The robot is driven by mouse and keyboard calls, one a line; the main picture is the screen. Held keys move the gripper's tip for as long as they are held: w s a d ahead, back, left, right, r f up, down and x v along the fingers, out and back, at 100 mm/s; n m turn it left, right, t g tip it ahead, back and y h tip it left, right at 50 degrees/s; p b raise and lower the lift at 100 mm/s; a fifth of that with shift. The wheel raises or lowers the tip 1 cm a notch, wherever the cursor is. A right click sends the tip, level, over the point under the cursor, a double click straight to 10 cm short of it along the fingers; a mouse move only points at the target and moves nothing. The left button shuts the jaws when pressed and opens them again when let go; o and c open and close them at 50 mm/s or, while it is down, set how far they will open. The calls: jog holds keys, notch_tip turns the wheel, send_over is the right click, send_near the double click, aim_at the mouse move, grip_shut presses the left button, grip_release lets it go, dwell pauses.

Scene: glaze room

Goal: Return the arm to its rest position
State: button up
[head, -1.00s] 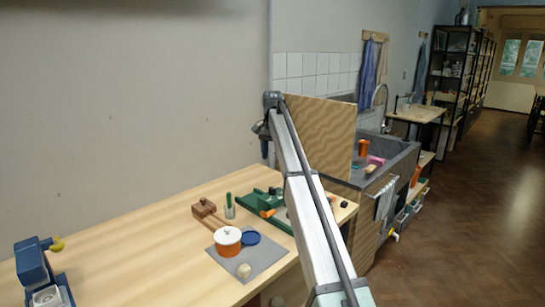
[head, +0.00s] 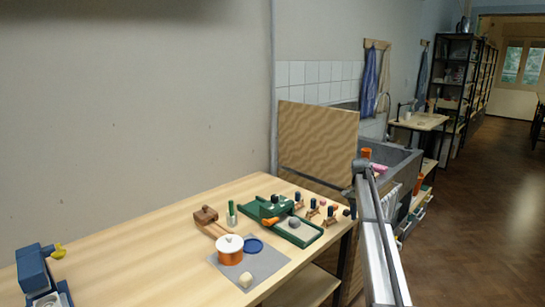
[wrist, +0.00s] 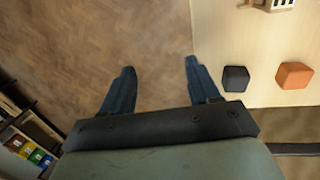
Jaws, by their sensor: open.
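My gripper (wrist: 159,66) shows in the wrist view with its two dark blue fingers spread apart. Nothing is between them, only the brown wooden floor below. It hangs beside the pale table top (wrist: 222,35), which lies to the right in that view. In the head view my arm (head: 375,240) rises from the bottom right to a bent joint by the table's right end. The gripper's fingers cannot be made out there.
A dark block (wrist: 236,78) and an orange block (wrist: 294,76) lie near the table edge. The table also holds a green tray (head: 318,237), a white-lidded orange pot (head: 230,252) on a grey mat (head: 276,268), and a blue machine (head: 35,272). A sink (head: 396,160) stands beyond.

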jog(key=s+a+f+n+g, duration=0.1)
jog(key=s+a+f+n, duration=0.15)
jog(key=s+f, duration=0.9)
jog(key=s+a+f+n+g, duration=0.1)
jog(key=s+a+f, duration=0.3)
jog(key=s+f, duration=0.75)
jog(key=s+a+f+n, duration=0.1)
jog(key=s+a+f, duration=0.45)
jog(key=f, duration=1.05)
jog(key=s+a+f+n+g, duration=0.1)
jog(key=s+a+f, duration=0.1)
jog(key=s, duration=1.2)
jog(key=s+a+f+n+g, duration=0.1)
jog(key=s+f, duration=0.4)
jog(key=s, duration=0.9)
jog(key=s+a+f+n+g+y, duration=0.1)
jog(key=s+a+f+n, duration=0.2)
jog(key=s, duration=1.1)
jog(key=shift+a+f, duration=0.2)
jog(key=shift+a, duration=0.05)
